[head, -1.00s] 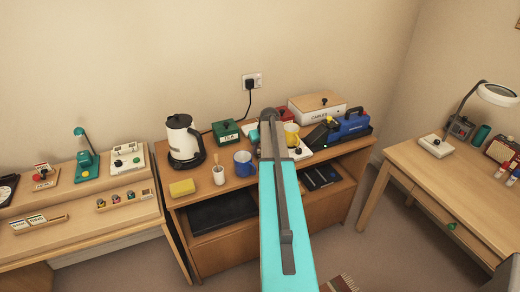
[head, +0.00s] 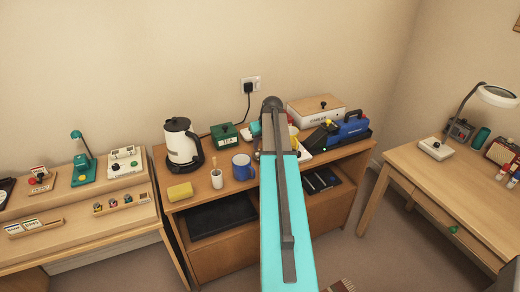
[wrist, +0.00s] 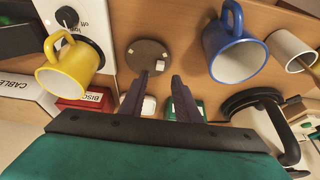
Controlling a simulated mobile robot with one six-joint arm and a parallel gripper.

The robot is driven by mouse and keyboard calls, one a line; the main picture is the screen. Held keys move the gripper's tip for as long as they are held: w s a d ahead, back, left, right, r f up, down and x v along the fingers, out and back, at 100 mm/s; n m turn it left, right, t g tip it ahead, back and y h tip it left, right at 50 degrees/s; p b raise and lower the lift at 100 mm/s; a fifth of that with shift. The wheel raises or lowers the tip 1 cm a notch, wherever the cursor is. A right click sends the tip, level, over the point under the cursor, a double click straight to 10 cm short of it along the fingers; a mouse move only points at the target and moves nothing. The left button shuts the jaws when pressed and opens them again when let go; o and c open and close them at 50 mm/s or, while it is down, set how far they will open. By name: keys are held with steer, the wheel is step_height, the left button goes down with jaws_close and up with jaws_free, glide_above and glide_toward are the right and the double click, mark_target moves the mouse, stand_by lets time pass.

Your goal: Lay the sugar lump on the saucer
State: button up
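A flat, round grey-brown disc, which looks like the saucer (wrist: 143,52), lies on the wooden top in the wrist view. A small white cube, the sugar lump (wrist: 161,66), shows over the disc's edge on the fingertip side. It looks to rest there, but I cannot be sure of contact. My gripper (wrist: 167,74) has its two dark fingers apart, with a gap between the tips. In the head view my arm hides saucer, lump and fingertips.
A blue mug (wrist: 238,57) and a yellow mug (wrist: 70,68) stand either side of the saucer. A kettle (head: 181,142), green tea box (head: 224,134), cup with a stick (head: 217,179) and yellow sponge (head: 180,191) share the sideboard (head: 204,204). Bare wood surrounds the saucer.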

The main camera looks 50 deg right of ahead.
steer(key=shift+b+v, duration=0.45)
steer(key=shift+v, duration=1.95)
